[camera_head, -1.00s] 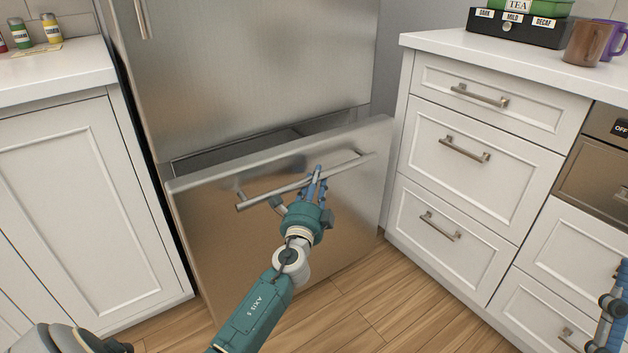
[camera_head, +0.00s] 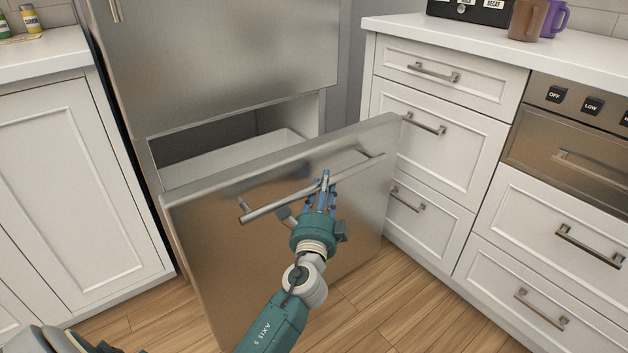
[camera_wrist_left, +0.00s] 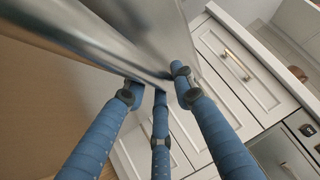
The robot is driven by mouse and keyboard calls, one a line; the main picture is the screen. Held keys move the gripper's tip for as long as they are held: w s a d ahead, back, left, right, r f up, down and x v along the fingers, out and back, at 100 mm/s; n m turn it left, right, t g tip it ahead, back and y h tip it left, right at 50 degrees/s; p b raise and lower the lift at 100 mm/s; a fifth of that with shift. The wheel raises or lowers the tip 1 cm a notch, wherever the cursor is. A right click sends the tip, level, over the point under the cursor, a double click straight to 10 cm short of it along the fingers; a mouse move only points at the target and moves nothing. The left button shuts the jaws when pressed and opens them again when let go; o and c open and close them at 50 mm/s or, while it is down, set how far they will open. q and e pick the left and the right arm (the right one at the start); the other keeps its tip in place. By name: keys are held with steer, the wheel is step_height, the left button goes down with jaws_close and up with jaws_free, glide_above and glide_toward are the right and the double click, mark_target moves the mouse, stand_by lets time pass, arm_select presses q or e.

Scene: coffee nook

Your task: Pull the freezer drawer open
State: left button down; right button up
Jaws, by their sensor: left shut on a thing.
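The stainless freezer drawer (camera_head: 225,240) stands pulled out from the bottom of the fridge (camera_head: 215,60). A white bin (camera_head: 228,160) shows behind its front panel. My left gripper (camera_head: 322,187) is shut on the long bar handle (camera_head: 275,206) of the drawer, right of the bar's middle. In the left wrist view the blue fingers (camera_wrist_left: 155,90) close around the bar (camera_wrist_left: 95,45). The part of the bar between the fingers is hidden. My right gripper is not in view.
White cabinet drawers (camera_head: 440,130) with bar handles stand close on the right, beside a steel appliance (camera_head: 570,150). A white cabinet (camera_head: 75,190) stands on the left. Mugs (camera_head: 527,20) sit on the right counter. Wood floor (camera_head: 365,300) is clear in front.

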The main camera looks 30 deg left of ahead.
arm_select(q)
steer(key=s+d+b, duration=0.1)
steer(key=s+d, duration=0.2)
steer(key=d, duration=0.6)
steer(key=shift+s, duration=0.4)
steer(key=c, duration=1.7)
jaws_free()
steer(key=v, duration=1.2)
